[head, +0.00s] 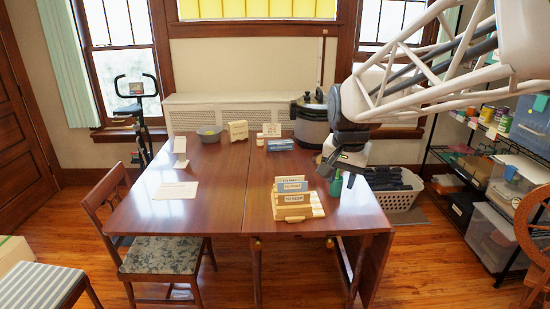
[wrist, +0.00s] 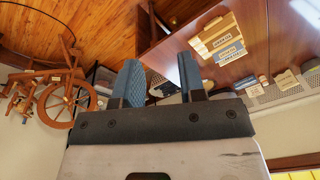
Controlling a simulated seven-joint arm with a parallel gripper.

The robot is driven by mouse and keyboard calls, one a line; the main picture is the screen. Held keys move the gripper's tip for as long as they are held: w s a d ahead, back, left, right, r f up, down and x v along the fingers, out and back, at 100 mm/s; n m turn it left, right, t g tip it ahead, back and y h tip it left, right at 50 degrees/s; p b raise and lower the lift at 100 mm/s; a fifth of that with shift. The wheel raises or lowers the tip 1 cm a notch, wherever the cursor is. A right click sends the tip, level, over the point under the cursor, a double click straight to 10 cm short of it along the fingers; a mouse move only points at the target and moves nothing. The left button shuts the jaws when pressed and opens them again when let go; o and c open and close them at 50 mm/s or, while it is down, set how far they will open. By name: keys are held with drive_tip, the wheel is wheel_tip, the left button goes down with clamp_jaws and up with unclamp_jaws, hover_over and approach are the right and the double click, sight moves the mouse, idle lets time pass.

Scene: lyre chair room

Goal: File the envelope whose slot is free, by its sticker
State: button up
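A light wooden rack (head: 312,210) stands near the right front of the table. It holds upright cards or envelopes: a tan one at the back (head: 291,180), a blue one (head: 290,187) and a tan one at the front (head: 293,199). Each bears a label too small to read. The rack also shows in the wrist view (wrist: 207,47). A flat blue stack (head: 279,145) lies behind it; I cannot tell whether it is envelopes. My gripper (head: 341,186) is above the table's right side, right of the rack. Its blue fingers are apart and empty in the wrist view (wrist: 157,68).
A white card stand (head: 180,150), a white sheet (head: 176,190), a grey bowl (head: 209,133) and a cream holder (head: 238,130) are on the table. A large cooker (head: 312,119) stands behind. A chair (head: 160,254) is at the front left. The middle of the table is clear.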

drive_tip(key=w+a+f+m, duration=0.1)
drive_tip(key=w+f+m, duration=0.2)
drive_tip(key=w, duration=1.2)
drive_tip(key=m+g, duration=0.2)
drive_tip(key=m, duration=0.6)
hover_over(293, 186)
wheel_tip(293, 186, down, 23)
drive_tip(key=shift+w+a+f+m, duration=0.1)
drive_tip(key=shift+w+f+m, duration=0.2)
drive_tip(key=shift+f, duration=0.1)
drive_tip(key=shift+f, duration=1.25)
drive_tip(key=shift+s, duration=0.1)
drive_tip(key=shift+f, duration=2.6)
